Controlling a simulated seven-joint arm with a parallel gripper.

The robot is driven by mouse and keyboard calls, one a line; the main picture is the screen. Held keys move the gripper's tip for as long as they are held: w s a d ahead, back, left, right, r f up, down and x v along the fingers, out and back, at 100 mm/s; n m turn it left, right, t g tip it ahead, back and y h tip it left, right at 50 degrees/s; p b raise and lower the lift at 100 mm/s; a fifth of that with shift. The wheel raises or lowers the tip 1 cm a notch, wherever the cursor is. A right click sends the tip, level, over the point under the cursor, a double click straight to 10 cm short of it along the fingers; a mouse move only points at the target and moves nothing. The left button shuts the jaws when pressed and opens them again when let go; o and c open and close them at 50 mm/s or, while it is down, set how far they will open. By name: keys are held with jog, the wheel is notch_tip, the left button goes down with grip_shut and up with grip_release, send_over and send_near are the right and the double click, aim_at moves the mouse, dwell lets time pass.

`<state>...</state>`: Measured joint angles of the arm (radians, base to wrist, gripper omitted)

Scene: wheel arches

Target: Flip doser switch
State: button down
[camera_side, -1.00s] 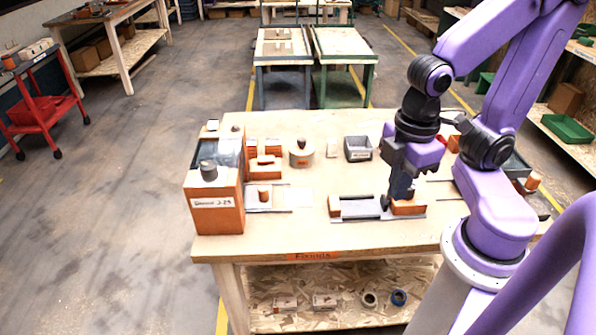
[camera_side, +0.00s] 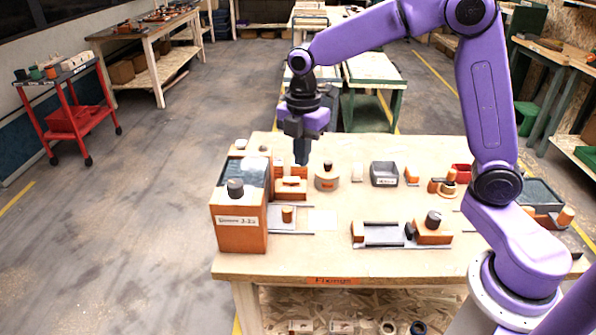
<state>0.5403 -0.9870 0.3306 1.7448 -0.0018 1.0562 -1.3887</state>
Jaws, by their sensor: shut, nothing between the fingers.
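An orange box (camera_side: 239,234) with a white label and a dark sloped top stands at the table's left front corner. I cannot read its label clearly. A dark round knob (camera_side: 235,188) sits on its top. No part is clearly marked as the doser switch, so I cannot tell which one it is. My gripper (camera_side: 302,160) points down with its fingers shut and empty. In the picture it is above and behind an orange block (camera_side: 291,186), right of the orange box. It appears apart from the parts below, but its exact height is unclear.
A round orange-and-cream part (camera_side: 327,178) and a grey bin (camera_side: 384,173) stand to the right. A grey slide fixture (camera_side: 384,233) with an orange block and dark knob (camera_side: 433,219) lies at the front. The wooden table (camera_side: 310,257) is bare along its front.

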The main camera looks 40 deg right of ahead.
jog(key=w+d+f+n, duration=0.25)
jog(key=w+d, duration=0.25)
jog(key=w, duration=0.4)
jog(key=n, duration=0.4)
send_over(298, 179)
notch_tip(298, 179, down, 3)
jog(key=shift+m, duration=0.25)
notch_tip(298, 179, down, 14)
jog(key=shift+f, duration=0.1)
jog(key=shift+d+f, duration=0.1)
jog(key=shift+f, duration=0.05)
